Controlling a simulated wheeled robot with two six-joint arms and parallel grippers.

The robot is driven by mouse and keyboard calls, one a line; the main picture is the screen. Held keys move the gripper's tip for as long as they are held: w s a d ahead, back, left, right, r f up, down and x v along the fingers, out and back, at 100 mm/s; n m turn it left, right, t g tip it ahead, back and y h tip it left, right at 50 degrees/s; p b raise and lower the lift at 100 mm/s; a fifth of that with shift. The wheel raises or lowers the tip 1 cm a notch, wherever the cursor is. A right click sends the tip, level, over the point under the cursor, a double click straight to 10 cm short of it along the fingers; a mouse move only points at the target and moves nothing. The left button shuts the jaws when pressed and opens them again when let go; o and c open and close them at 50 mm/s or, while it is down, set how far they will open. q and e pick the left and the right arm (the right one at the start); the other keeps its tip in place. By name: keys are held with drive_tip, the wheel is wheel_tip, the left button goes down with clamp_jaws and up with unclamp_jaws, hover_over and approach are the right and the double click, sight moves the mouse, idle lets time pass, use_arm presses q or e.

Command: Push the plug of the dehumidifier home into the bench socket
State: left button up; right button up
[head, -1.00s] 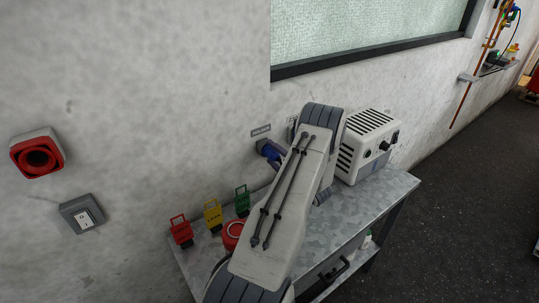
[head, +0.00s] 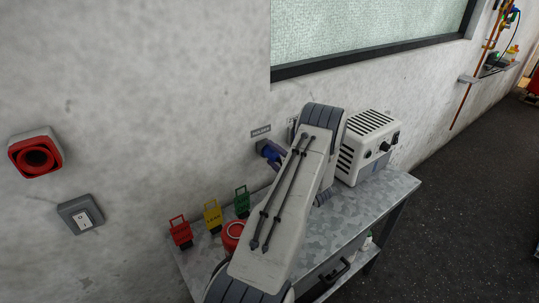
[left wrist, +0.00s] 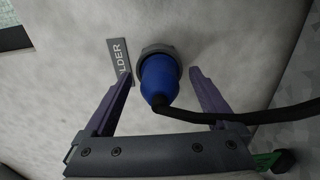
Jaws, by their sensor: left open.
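The blue plug (left wrist: 159,78) sits in a round grey holder (left wrist: 156,50) on the wall, beside a label ending in "LDER". A black cable (left wrist: 215,117) runs from its back to the right. The plug also shows in the head view (head: 266,149), partly covered. My left gripper (left wrist: 161,76) is open, with one purple finger on each side of the plug and visible gaps. In the head view my left arm hides most of that gripper. The white dehumidifier (head: 371,143) stands on the bench (head: 345,215). I cannot make out the bench socket. My right gripper is not in view.
Red (head: 181,232), yellow (head: 213,217) and green (head: 242,202) tags stand along the bench's wall side. A red round object (head: 231,236) is partly behind my arm. A grey switch (head: 82,215) and a red-ringed fitting (head: 36,155) are on the wall.

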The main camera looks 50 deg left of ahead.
use_arm(q)
drive_tip(key=shift+b, duration=0.35)
idle(0.5)
clamp_jaws()
drive_tip(key=shift+s+d, duration=0.15)
drive_tip(key=shift+d, duration=1.35)
drive_tip(key=shift+s+d, duration=0.1)
drive_tip(key=shift+d, duration=1.4)
